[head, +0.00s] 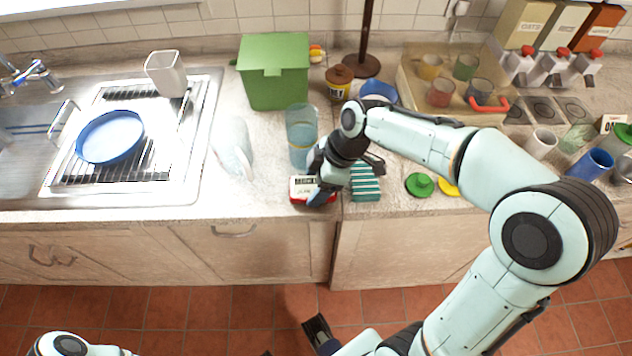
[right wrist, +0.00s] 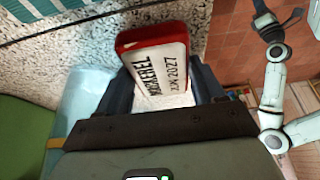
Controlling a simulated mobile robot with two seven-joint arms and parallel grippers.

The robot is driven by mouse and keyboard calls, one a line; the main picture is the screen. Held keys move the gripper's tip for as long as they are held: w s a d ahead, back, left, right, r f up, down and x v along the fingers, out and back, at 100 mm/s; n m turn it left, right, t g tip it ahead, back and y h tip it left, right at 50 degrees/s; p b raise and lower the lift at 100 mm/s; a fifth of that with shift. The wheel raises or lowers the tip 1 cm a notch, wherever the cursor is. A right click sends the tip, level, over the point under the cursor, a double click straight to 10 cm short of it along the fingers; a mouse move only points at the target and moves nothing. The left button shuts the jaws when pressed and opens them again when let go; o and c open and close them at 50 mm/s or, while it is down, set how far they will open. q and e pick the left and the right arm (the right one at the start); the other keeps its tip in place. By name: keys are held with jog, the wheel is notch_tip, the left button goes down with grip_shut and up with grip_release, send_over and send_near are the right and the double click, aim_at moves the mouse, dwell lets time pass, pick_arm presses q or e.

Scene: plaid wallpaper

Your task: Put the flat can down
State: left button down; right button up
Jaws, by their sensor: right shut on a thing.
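The flat can (head: 303,187) is red with a white label and lies at the counter's front edge in the head view. In the right wrist view the can (right wrist: 160,65) shows its label, which reads mackerel, between my fingers.
A clear blue cup (head: 301,135) stands behind the can, with a green bin (head: 274,72) farther back. A striped cloth (head: 365,183) lies right of the gripper. A glassy item (head: 232,148) stands left, beside the sink drainer (head: 190,150). Bare counter lies between it and the can.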

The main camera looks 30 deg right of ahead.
jog(key=shift+f, duration=0.2)
jog(key=o, duration=1.1)
jog(key=shift+o, duration=0.2)
